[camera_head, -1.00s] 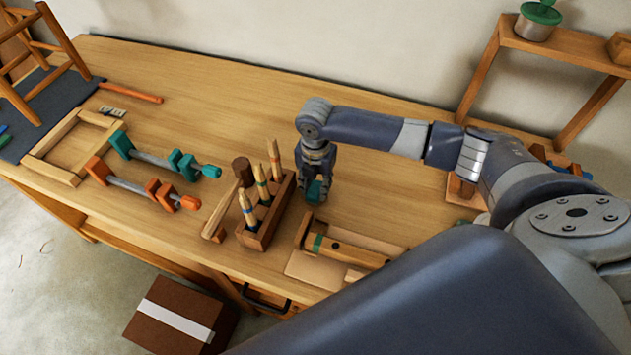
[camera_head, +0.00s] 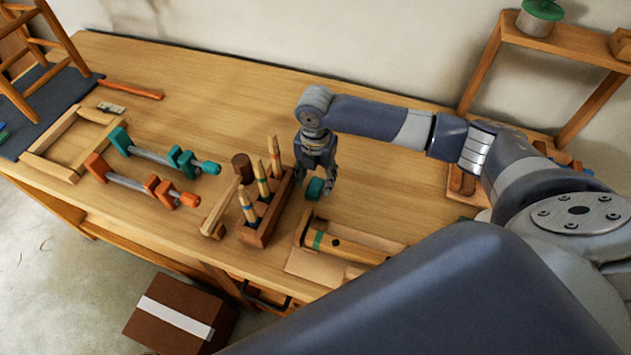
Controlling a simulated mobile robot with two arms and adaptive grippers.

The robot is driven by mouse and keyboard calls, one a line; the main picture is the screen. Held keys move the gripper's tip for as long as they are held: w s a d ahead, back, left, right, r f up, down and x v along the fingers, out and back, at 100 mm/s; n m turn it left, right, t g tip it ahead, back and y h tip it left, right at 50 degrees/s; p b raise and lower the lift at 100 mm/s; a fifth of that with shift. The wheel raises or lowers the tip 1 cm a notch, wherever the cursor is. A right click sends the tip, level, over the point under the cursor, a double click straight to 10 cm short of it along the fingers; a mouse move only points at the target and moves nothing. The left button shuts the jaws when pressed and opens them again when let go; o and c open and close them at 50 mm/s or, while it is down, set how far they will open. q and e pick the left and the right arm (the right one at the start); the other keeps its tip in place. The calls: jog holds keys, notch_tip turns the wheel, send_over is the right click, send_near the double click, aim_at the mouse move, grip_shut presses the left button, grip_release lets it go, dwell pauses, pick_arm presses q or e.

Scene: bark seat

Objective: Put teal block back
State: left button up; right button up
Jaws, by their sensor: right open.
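The teal block (camera_head: 315,188) is small, with a rounded look from here. It appears to sit on the bench top, just right of the wooden chisel rack. My right gripper (camera_head: 316,184) points down over the block, with its fingers spread on either side of it. The fingers partly cover the block, and I cannot tell whether they touch it. My left gripper is out of view.
The chisel rack (camera_head: 258,237) and a mallet (camera_head: 223,207) stand to the left. A wooden plane-like tool (camera_head: 345,248) lies in front on a pale board. Teal (camera_head: 190,162) and orange (camera_head: 165,194) clamps lie farther left. The bench behind the gripper is clear.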

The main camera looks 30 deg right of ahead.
aim_at(316, 185)
notch_tip(316, 185, up, 10)
jog(key=b, duration=0.2)
dwell(0.5)
